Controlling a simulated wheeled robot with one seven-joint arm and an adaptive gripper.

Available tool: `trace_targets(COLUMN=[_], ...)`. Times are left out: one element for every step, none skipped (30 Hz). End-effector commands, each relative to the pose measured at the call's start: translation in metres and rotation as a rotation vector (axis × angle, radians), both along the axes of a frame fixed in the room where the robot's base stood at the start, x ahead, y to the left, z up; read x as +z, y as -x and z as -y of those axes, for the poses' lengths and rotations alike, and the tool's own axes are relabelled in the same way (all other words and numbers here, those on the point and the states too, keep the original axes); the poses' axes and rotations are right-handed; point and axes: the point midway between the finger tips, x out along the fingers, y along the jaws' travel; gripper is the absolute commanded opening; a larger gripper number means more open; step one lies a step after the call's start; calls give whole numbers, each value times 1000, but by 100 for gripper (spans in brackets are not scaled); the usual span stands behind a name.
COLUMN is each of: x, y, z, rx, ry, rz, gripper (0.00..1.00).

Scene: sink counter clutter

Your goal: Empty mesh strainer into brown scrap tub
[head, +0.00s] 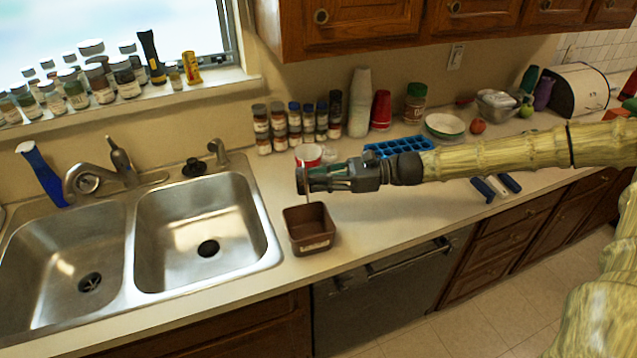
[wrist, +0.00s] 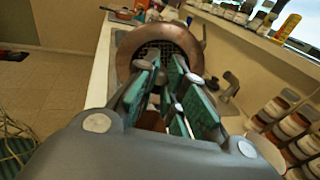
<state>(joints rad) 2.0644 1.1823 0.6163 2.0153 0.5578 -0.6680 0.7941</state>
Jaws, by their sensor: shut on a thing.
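The brown scrap tub (head: 310,244) stands on the counter just right of the sink, square, open at the top, with a pale label on its front. My gripper (head: 303,180) is above it, pointing left. In the wrist view a round strainer with a copper-coloured rim (wrist: 125,45) and a dark grid shows just past the gripper's green-padded fingers (wrist: 160,88). The gripper is shut on the strainer; its grip point is partly hidden. A thin pale piece hangs below the fingertips in the head view. What the strainer holds cannot be made out.
The double sink (head: 205,225) lies left of the tub. Spice jars (head: 280,125), stacked white cups (head: 360,102) and red cups (head: 381,110) stand along the wall. A blue ice tray (head: 400,147) lies behind my arm. A red-and-white round thing (head: 308,155) shows behind the gripper.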

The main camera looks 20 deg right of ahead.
Motion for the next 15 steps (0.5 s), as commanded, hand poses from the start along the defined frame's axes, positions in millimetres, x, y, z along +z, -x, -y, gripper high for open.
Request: trace_targets(x=[-3, -3, -3, -3, -3, -3, -4, -4, -4, -4, -4, -4, -4, -4, -4], y=[0, 0, 0, 0, 0, 0, 0, 0, 0, 0, 0, 0, 0, 0, 0], z=[0, 0, 0, 0, 0, 1, 1, 1, 1, 1, 1, 1, 1, 1, 1], rx=[0, -1, -1, -1, -1, -1, -1, -2, -2, -1, -1, -1, -1, -1, 0], ry=[-6, -10, -14, -17, -21, -26, -29, -33, -37, -41, -45, -50, -54, -56, -61], rz=[2, 3, 4, 5, 6, 7, 8, 9, 11, 12, 13, 14, 16, 17, 19], gripper=[0, 0, 0, 0, 0, 0, 0, 0, 0, 0, 0, 0, 0, 0, 0])
